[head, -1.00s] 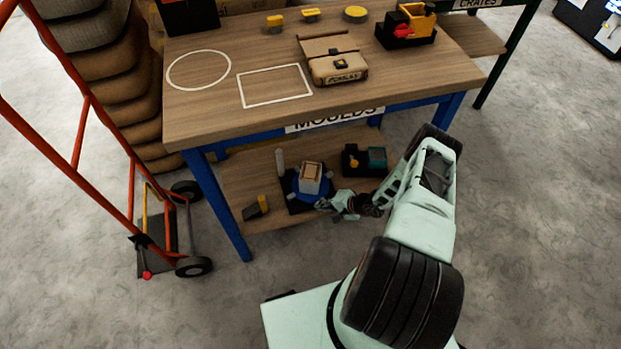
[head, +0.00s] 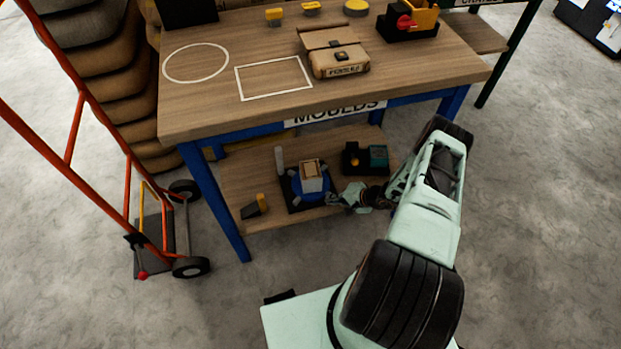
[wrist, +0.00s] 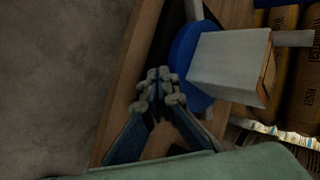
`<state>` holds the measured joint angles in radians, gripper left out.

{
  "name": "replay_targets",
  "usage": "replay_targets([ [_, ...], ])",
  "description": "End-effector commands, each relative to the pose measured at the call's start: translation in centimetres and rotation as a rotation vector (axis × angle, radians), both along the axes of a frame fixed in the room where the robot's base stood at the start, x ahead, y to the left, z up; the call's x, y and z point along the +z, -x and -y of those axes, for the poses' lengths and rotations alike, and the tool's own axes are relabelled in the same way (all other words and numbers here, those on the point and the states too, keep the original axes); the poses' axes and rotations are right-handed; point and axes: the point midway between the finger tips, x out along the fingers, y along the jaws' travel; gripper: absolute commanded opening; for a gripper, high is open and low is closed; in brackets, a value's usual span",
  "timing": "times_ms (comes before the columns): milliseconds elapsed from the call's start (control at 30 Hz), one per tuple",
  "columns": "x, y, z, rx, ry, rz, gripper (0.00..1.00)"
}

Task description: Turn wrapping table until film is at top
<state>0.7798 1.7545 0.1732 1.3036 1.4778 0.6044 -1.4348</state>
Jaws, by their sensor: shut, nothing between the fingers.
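The wrapping table is a blue round turntable (head: 308,190) with grey pegs on a black base, on the lower shelf under the bench. A pale box (head: 311,172) with a tan top sits on it. A white upright cylinder (head: 279,160), perhaps the film roll, stands at its back left. In the wrist view the blue disc (wrist: 183,48) and box (wrist: 225,62) are to the right of my gripper (wrist: 160,78). My gripper (head: 333,201) is shut and empty at the disc's right front edge. A grey peg (wrist: 207,112) is close to its fingers; contact is unclear.
The benchtop (head: 215,112) is low above the shelf, and a blue leg (head: 215,200) stands at left. A dark device (head: 365,160) sits right of the turntable and a small yellow-black block (head: 255,207) left. An orange hand truck (head: 130,170) stands at far left.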

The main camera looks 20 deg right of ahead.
Motion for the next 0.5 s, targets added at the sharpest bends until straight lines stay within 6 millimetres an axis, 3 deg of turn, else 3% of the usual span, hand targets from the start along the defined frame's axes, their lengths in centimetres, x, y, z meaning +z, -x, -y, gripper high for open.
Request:
replay_targets([
  [500,-0.32,-0.69,1.16,0.0,0.003,0.001,0.0],
])
